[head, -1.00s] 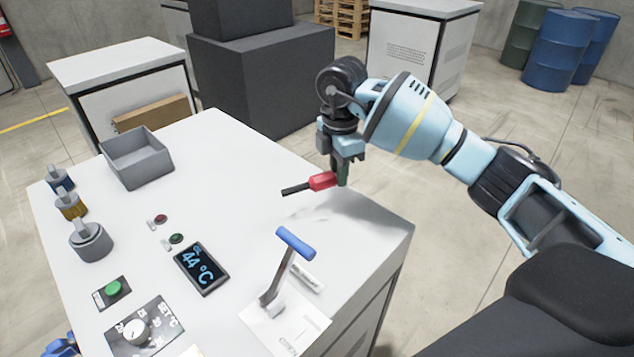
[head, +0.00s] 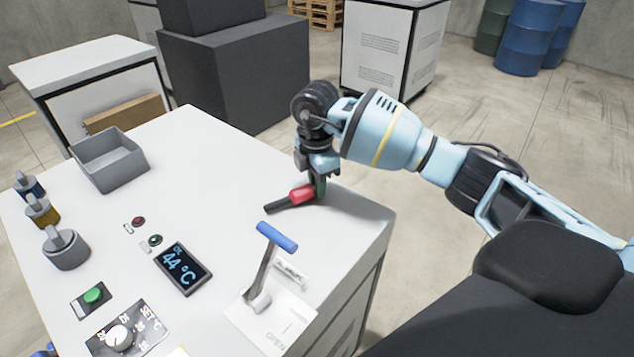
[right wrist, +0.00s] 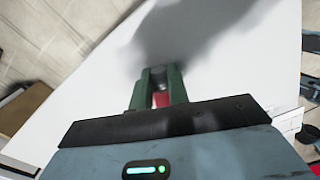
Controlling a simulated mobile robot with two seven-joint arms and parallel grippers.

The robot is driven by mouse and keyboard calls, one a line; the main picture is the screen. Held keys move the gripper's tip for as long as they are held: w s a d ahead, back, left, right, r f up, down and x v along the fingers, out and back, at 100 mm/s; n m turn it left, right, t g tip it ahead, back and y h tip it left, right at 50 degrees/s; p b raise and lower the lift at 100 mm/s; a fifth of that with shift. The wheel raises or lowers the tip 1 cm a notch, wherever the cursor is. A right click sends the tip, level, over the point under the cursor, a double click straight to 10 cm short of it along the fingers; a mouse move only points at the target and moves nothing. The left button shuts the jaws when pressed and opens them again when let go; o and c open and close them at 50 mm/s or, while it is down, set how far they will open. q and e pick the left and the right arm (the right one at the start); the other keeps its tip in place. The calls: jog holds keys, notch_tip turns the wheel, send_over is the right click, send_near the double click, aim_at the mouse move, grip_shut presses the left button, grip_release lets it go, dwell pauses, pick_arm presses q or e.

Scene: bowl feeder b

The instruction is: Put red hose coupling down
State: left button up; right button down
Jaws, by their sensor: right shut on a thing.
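The red hose coupling (head: 301,194) has a red body and a dark end that points left in the head view. My right gripper (head: 318,188) is shut on its right end and holds it low over the white tabletop near the right edge. I cannot tell whether the coupling touches the table. In the right wrist view, a piece of the red coupling (right wrist: 161,99) shows between the green fingers (right wrist: 159,90), and most of it is hidden. A blue bit of my left arm shows at the bottom left corner; its gripper cannot be made out.
On the white table (head: 215,160) stand a grey open bin (head: 130,172), a lever with a blue handle (head: 278,237), a temperature display (head: 183,268), a green button (head: 93,295), a dial (head: 120,338) and several plug-like fittings (head: 66,250). The tabletop left of the coupling is clear.

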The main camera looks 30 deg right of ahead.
jog(key=c, duration=1)
grip_release()
jog(key=shift+c, duration=0.2)
notch_tip(320, 180, up, 12)
jog(key=shift+a, duration=0.1)
